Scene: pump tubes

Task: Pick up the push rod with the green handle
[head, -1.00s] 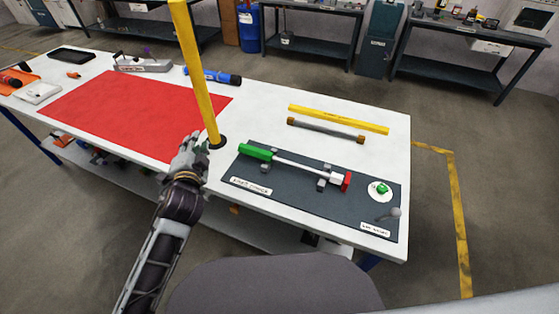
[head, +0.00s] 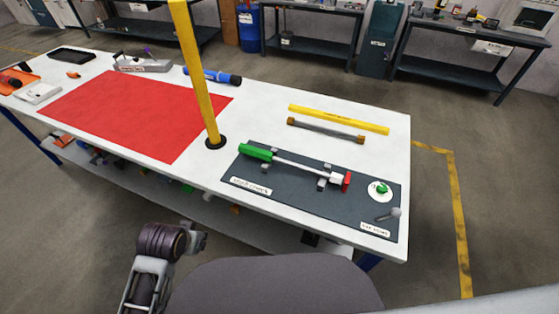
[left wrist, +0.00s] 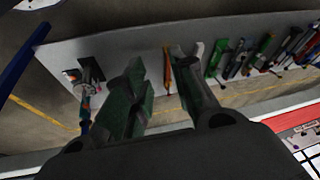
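The push rod (head: 292,163) lies across two small grey supports on the dark mat (head: 270,191) in the head view. Its green handle (head: 255,151) is at the left end, and a white part with a red end is at the right. My left gripper (head: 198,238) is in front of the table's near edge, to the left of and nearer than the rod, and apart from it. In the left wrist view its two fingers (left wrist: 158,62) stand apart with nothing between them. The push rod is not seen in that view. My right gripper is out of view.
A yellow upright post (head: 196,75) stands left of the mat. A yellow bar (head: 338,120) and a grey bar with brown ends (head: 326,132) lie behind the rod. A green button (head: 381,188) is at right. Several tools lie on the lower shelf (left wrist: 85,50).

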